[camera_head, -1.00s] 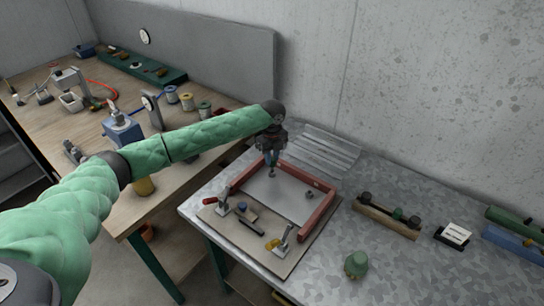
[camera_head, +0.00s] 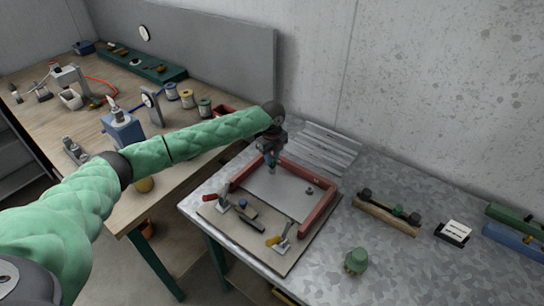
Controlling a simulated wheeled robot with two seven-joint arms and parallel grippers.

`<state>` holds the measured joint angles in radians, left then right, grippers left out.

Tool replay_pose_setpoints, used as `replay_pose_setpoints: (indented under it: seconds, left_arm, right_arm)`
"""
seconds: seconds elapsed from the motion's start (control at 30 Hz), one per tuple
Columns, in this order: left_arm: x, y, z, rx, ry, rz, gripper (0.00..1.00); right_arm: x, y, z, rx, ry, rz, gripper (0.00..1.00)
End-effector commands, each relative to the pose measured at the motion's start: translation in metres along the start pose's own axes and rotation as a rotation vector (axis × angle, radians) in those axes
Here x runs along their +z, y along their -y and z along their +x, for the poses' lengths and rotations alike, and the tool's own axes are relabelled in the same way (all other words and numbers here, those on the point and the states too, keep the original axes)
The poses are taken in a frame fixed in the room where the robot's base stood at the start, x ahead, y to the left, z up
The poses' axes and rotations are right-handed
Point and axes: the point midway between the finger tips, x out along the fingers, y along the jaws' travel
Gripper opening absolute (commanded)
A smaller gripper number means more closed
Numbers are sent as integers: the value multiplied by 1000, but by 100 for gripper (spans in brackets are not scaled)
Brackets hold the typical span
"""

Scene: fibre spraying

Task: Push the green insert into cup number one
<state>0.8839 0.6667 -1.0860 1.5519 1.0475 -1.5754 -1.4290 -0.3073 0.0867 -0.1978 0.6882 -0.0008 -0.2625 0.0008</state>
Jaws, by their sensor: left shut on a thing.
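My left gripper (camera_head: 270,160) points down over the back left part of a grey plate (camera_head: 276,194) inside a red frame. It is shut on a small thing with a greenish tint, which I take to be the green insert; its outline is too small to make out. Whatever is directly under the fingertips is hidden. A small round grey piece (camera_head: 310,190), perhaps a cup, sits on the plate to the right of the gripper. No cup number is readable. My right gripper is not in view.
A green rounded thing (camera_head: 357,261) stands near the front. Metal tabletop (camera_head: 420,270) is clear right of it.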

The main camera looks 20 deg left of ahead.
Motion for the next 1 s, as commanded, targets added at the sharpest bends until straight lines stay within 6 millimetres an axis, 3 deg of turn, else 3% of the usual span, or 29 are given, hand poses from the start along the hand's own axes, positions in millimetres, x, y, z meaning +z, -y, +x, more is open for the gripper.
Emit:
replay_pose_setpoints:
  seconds: [0.23,0.5,0.53,0.63,1.0]
  left_arm:
    - [0,0,5,0,0,0,1]
    - [0,0,11,0,0,0,1]
    - [0,0,10,-1,0,0,30]
    - [0,0,10,-1,0,0,49]
    - [0,0,10,0,0,0,49]
  right_arm:
    - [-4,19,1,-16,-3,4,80]
    - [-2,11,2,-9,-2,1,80]
    - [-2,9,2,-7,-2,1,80]
    - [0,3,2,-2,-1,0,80]
    - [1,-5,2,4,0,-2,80]
